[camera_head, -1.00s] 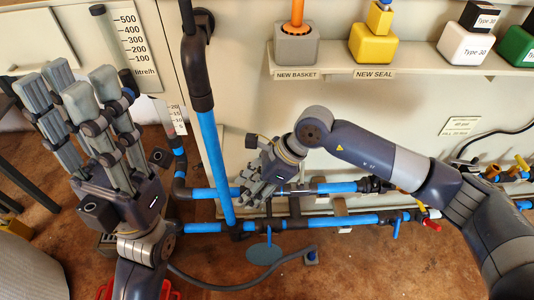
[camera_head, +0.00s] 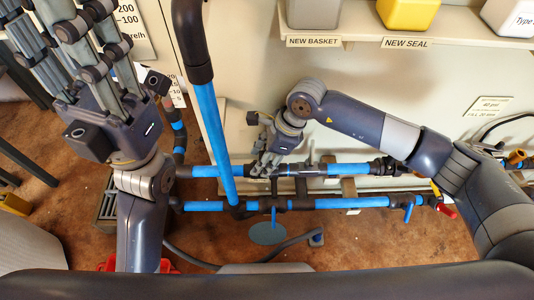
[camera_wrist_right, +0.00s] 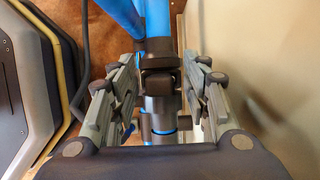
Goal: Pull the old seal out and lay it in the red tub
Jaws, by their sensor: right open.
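My right gripper (camera_head: 264,170) is at the upper blue horizontal pipe, near the vertical blue pipe. In the right wrist view my right gripper (camera_wrist_right: 158,105) is open, its fingers on either side of a dark pipe fitting (camera_wrist_right: 158,80) with clear gaps. I cannot make out the old seal. A strip of the red tub (camera_head: 168,266) shows low on the left, mostly hidden behind my left arm. My left gripper (camera_head: 85,30) is raised at the upper left, its fingers spread and empty, with the tips partly cut off by the frame.
A lower blue pipe (camera_head: 350,202) with valve handles runs under the upper one. A thick vertical pipe (camera_head: 192,45) stands between my grippers.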

